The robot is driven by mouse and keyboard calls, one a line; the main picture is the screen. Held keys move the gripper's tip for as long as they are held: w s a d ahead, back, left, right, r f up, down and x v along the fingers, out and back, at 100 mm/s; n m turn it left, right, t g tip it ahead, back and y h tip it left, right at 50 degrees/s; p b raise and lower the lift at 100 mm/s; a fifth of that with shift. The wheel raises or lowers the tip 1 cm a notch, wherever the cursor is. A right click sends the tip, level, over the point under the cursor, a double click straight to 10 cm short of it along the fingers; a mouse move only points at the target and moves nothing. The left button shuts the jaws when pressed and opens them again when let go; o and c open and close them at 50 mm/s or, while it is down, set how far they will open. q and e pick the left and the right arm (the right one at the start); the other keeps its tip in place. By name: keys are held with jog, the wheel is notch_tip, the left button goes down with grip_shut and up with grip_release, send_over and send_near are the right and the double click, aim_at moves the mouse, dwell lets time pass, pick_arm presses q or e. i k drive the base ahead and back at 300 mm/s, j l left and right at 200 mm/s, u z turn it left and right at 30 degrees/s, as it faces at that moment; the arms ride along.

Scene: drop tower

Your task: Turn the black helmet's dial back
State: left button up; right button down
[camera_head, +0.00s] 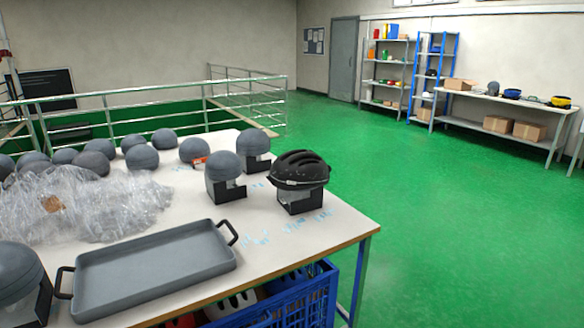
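The black helmet (300,168) sits on a dark stand (302,198) near the right corner of the white table (345,220). It has a vented, ridged shell. Its dial cannot be made out at this size. Neither of my grippers shows in the head view.
A grey tray (155,262) with black handles lies at the table's front. Grey headforms (223,166) stand beside the helmet, with several more behind. Clear plastic wrap (90,205) heaps on the left. A blue crate (315,295) is below the table. Green floor to the right is clear.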

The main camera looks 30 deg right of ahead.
aim_at(297, 170)
jog(key=l+u, duration=0.1)
jog(key=l, duration=0.65)
jog(key=i+l+u, duration=0.1)
jog(key=l, duration=0.65)
jog(key=l+u, duration=0.1)
jog(key=l, duration=0.65)
jog(key=l+u, duration=0.1)
jog(key=l, duration=0.65)
jog(key=k+l, duration=0.1)
jog(key=l, duration=0.65)
jog(key=l+u, duration=0.15)
jog(key=l, duration=0.6)
jog(key=k+l+u, duration=0.1)
jog(key=l, duration=0.6)
jog(key=l+u, duration=0.15)
jog(key=u, duration=0.2)
jog(key=i+l+u, duration=0.15)
jog(key=u, duration=0.25)
jog(key=i+l+u, duration=0.2)
jog(key=l, duration=0.5)
jog(key=i+l+u, duration=0.2)
jog(key=l, duration=0.45)
jog(key=l+u, duration=0.25)
jog(key=l, duration=0.45)
